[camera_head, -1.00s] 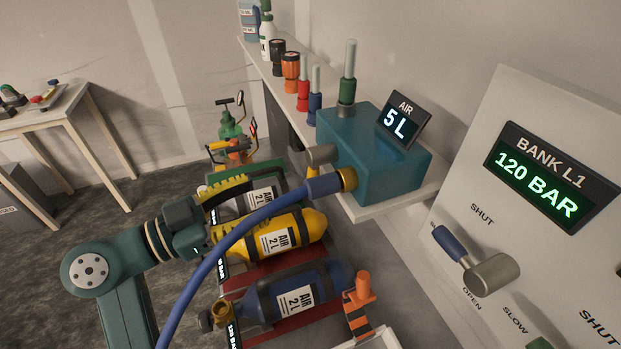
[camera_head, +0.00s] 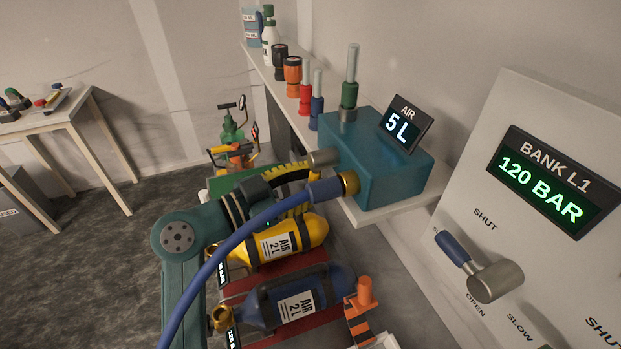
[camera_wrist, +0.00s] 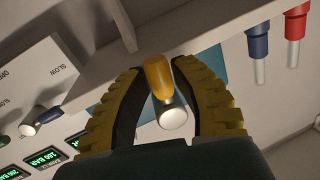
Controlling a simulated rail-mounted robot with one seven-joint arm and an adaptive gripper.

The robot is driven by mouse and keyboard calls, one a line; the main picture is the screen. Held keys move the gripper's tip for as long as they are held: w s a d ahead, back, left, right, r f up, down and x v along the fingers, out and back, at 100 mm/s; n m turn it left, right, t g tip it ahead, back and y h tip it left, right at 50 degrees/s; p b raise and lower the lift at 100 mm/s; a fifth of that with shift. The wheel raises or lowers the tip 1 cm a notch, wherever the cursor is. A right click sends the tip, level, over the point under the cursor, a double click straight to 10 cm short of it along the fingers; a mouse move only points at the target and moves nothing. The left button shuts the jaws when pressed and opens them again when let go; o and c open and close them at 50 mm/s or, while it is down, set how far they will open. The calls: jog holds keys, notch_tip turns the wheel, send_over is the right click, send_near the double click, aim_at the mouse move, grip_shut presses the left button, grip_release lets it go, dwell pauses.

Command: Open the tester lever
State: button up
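The tester is a teal box (camera_head: 375,160) with an "AIR 5 L" display (camera_head: 404,124) on the side bench. The grey round hub of its lever (camera_head: 323,158) sticks out toward my gripper (camera_head: 306,185). In the wrist view, the lever's orange handle (camera_wrist: 157,75) and grey hub (camera_wrist: 173,116) lie between the two yellow-and-black fingers of my gripper (camera_wrist: 160,70).
A blue hose (camera_head: 245,230) runs across in front of my arm to a brass fitting (camera_head: 349,183) on the tester. Yellow (camera_head: 255,248) and blue (camera_head: 265,308) cylinders lie below. The "BANK L1" panel (camera_head: 545,200), with its own blue-handled lever (camera_head: 490,280), stands at right.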

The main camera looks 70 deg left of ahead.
jog(key=shift+s, duration=0.1)
grip_shut()
jog(key=shift+d+r+n+p, duration=0.1)
jog(key=shift+d+n+p, duration=0.2)
jog(key=shift+n+p, duration=0.35)
jog(key=shift+d+n, duration=0.1)
jog(key=shift+n, duration=0.25)
jog(key=o, duration=0.6)
grip_release()
